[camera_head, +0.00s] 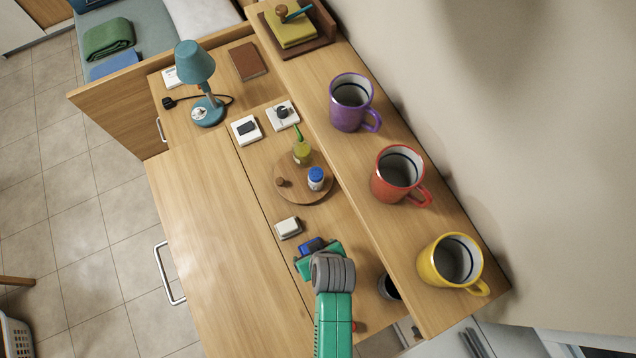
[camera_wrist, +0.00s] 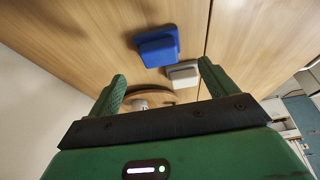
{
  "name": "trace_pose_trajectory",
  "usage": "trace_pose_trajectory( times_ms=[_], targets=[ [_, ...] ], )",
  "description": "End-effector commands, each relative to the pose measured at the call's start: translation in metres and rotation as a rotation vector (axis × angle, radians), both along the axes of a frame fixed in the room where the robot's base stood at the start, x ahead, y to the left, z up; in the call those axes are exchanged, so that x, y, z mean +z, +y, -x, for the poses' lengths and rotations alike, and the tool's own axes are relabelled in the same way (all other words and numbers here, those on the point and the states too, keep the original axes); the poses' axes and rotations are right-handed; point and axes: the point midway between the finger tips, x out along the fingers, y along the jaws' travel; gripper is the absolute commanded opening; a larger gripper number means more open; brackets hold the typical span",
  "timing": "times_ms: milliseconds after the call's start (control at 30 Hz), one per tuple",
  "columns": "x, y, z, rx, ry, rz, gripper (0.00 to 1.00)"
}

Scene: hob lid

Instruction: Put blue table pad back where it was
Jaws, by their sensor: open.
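The blue table pad (camera_head: 311,244) is a small blue block on the wooden surface, partly hidden by my gripper in the head view. In the wrist view the blue pad (camera_wrist: 156,46) shows whole, beyond my fingertips and apart from them. My gripper (camera_head: 318,257) is green, open and empty. Its two fingers (camera_wrist: 160,84) stand wide apart in the wrist view. A similar white pad (camera_head: 288,228) sits beside the blue one, up and left of it in the head view; in the wrist view the white pad (camera_wrist: 182,74) appears between the fingers.
A round wooden board (camera_head: 304,190) with small bottles lies behind the pads. Purple (camera_head: 350,103), red (camera_head: 398,173) and yellow (camera_head: 451,262) mugs stand on the raised shelf at right. A dark cup (camera_head: 388,288) is near my arm. The wide wooden panel (camera_head: 215,235) at left is clear.

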Motion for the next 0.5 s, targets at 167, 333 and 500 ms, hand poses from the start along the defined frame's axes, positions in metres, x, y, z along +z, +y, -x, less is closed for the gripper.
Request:
trace_pose_trajectory(
  times_ms=[167, 333, 500],
  targets=[
    [0.035, -0.005, 0.013, 0.0, -0.001, 0.001, 0.85],
    [0.048, -0.007, 0.019, 0.0, 0.001, 0.0, 0.85],
    [0.049, -0.007, 0.019, 0.0, 0.001, 0.0, 0.85]
  ],
)
